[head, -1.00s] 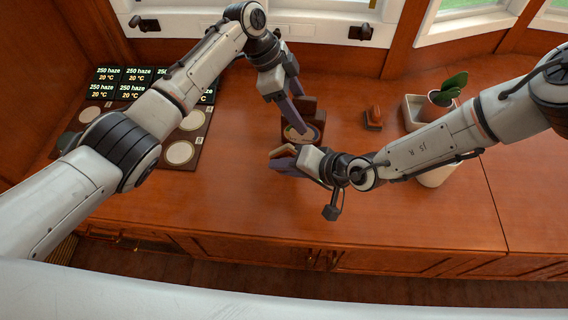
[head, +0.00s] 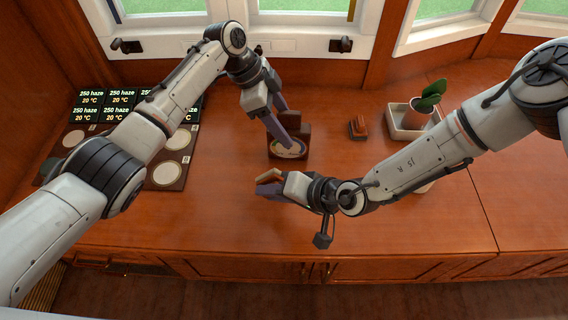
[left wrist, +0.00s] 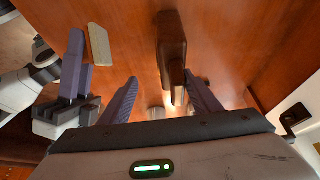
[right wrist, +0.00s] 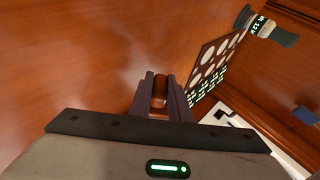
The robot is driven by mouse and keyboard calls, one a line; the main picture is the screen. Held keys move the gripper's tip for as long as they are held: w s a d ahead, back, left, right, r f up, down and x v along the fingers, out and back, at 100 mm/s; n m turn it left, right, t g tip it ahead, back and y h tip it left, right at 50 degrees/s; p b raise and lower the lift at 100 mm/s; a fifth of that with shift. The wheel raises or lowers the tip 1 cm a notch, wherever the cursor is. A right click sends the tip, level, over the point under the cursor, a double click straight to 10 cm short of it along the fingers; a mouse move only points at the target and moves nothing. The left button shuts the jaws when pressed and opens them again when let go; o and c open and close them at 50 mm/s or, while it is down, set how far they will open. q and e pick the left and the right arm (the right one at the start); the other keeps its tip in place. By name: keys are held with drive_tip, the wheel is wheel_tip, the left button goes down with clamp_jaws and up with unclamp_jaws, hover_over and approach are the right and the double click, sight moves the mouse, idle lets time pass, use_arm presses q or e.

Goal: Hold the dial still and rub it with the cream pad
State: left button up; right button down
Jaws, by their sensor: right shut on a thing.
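The dial (head: 288,150) is a pale round face at the front of a dark brown wooden stand (head: 298,128) on the counter. My left gripper (head: 284,143) reaches down over it, fingertips at the dial's face; whether they touch it I cannot tell. In the left wrist view its fingers (left wrist: 162,92) are spread, with the brown stand (left wrist: 172,45) showing between and beyond them. My right gripper (head: 266,184) is shut on the cream pad (head: 270,174), a block with a brown back, held in front of the dial and apart from it.
At left are a dark panel with pale discs (head: 165,173) and several screens (head: 120,98). A small brown block (head: 358,127) lies right of the stand. A potted plant (head: 421,108) stands in a pale tray (head: 398,131). The front counter is clear.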

use_arm(q)
drive_tip(key=shift+s+a+f, duration=0.1)
drive_tip(key=shift+f, duration=0.1)
use_arm(e)
drive_tip(key=s+r, duration=0.2)
drive_tip(key=r, duration=0.5)
drive_tip(key=s+r, duration=0.2)
drive_tip(key=r, duration=0.4)
drive_tip(key=shift+s+r, duration=0.35)
drive_tip(key=shift+s, duration=0.05)
use_arm(q)
drive_tip(key=shift+o, duration=0.4)
drive_tip(key=o, duration=0.5)
drive_tip(key=shift+r, duration=0.1)
drive_tip(key=c, duration=1.1)
drive_tip(key=shift+c, duration=0.8)
